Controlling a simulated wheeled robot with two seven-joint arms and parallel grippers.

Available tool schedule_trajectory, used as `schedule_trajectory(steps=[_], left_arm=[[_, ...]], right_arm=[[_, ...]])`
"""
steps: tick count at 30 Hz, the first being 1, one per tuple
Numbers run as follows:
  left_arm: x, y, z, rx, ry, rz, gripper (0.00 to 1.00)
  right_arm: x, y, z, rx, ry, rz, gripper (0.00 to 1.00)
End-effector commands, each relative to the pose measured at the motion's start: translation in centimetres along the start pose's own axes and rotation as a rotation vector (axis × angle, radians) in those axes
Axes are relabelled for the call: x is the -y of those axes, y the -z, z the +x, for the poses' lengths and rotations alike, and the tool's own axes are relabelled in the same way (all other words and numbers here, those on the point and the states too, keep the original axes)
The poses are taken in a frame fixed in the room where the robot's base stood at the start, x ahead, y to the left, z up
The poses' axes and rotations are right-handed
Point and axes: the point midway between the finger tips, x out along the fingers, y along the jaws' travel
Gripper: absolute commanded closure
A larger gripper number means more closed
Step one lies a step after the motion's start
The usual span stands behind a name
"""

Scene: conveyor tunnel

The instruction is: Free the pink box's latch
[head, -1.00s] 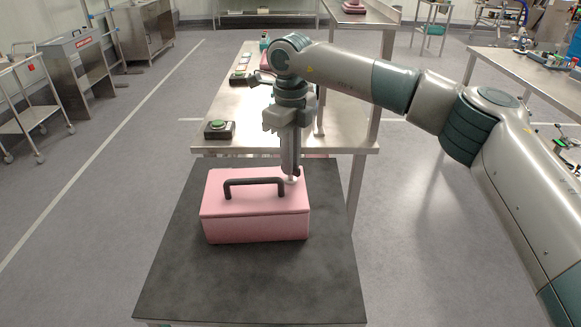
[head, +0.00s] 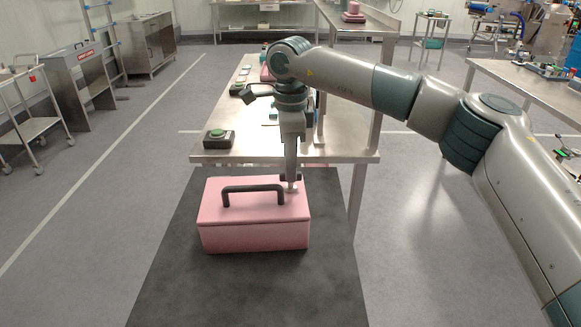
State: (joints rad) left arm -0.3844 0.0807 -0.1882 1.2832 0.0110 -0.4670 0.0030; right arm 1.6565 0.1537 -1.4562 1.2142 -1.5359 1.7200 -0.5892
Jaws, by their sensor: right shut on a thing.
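The pink box (head: 255,236) with a black bar handle (head: 253,189) on its lid stands on the dark mat-like top in front of me. Its lid looks down. My right gripper (head: 291,181) points straight down at the lid's back right corner. It is shut on a small pale knob-like part (head: 292,188) there, which looks like the latch. The fingers hide much of this part, so I cannot tell its exact position. My left gripper is out of view.
The dark surface (head: 250,290) around the box is clear. My right arm spans the right side. Open floor lies left and right.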

Motion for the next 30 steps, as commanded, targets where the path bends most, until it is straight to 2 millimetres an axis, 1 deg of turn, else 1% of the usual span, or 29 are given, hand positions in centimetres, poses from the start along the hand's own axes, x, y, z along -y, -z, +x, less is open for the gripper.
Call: schedule_trajectory(steps=[12, 13, 15, 25, 30], left_arm=[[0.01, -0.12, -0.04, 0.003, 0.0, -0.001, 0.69], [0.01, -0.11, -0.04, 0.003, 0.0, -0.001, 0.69], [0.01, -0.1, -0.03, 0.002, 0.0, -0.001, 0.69], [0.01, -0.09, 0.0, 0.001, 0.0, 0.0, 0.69], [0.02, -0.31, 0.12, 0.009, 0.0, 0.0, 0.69]], right_arm=[[0.03, 0.0, -0.1, 0.0, 0.001, -0.011, 1.0], [0.02, 0.0, -0.1, 0.0, 0.001, -0.011, 0.85], [0.02, 0.0, -0.09, 0.0, 0.001, -0.01, 0.7], [0.01, 0.0, -0.1, 0.0, 0.001, -0.01, 0.7], [0.04, -0.01, -0.85, 0.0, 0.002, -0.009, 0.7]])
